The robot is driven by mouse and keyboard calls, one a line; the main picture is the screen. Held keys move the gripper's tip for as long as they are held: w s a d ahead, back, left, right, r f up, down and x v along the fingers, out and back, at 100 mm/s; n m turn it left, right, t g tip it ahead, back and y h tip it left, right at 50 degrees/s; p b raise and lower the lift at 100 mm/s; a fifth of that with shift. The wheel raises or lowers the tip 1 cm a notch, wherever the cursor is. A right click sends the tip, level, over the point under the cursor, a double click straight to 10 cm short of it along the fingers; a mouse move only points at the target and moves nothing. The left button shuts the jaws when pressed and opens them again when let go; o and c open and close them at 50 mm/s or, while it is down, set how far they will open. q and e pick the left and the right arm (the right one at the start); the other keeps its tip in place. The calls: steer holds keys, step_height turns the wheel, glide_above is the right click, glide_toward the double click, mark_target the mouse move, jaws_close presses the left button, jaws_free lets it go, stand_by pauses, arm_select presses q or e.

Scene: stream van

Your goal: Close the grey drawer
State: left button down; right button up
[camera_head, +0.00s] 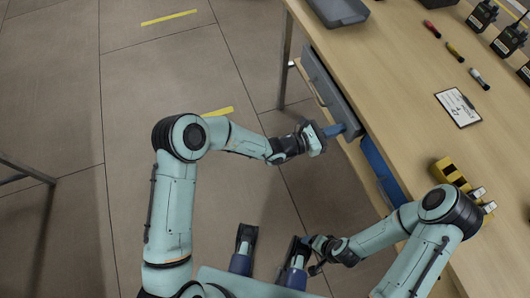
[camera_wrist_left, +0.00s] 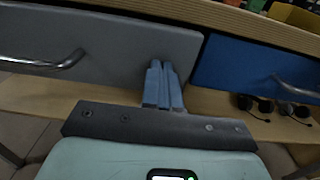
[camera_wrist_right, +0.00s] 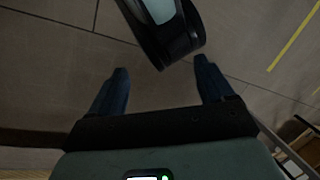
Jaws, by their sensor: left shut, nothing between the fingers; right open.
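The grey drawer (camera_head: 328,84) is under the edge of the wooden table in the head view. Its front (camera_wrist_left: 110,38) with a curved metal handle (camera_wrist_left: 45,63) fills the upper left of the left wrist view. My left gripper (camera_head: 336,130) is shut and empty, its blue fingertips (camera_wrist_left: 158,66) at the right end of the grey front; I cannot tell if they touch. The front looks close under the table edge; any remaining gap is hard to judge. My right gripper (camera_wrist_right: 161,66) is open and empty, low beside my base, away from the drawer.
A blue drawer (camera_wrist_left: 262,65) with its own handle sits right of the grey one. A lower shelf (camera_wrist_left: 215,118) holds dark objects. The wooden tabletop (camera_head: 400,70) bears a grey tray (camera_head: 338,10), markers, a label card (camera_head: 458,107) and black radios.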

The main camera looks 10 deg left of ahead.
mark_target(348, 126)
arm_select(q)
steer(key=x, duration=0.3)
steer(key=shift+w+d, duration=0.15)
steer(key=shift+d, duration=0.05)
steer(key=shift+r, duration=0.15)
arm_select(e)
steer(key=shift+w+d+f, duration=0.15)
steer(key=shift+w+f, duration=0.25)
steer(key=shift+w, duration=0.1)
arm_select(q)
steer(key=shift+d+r, duration=0.1)
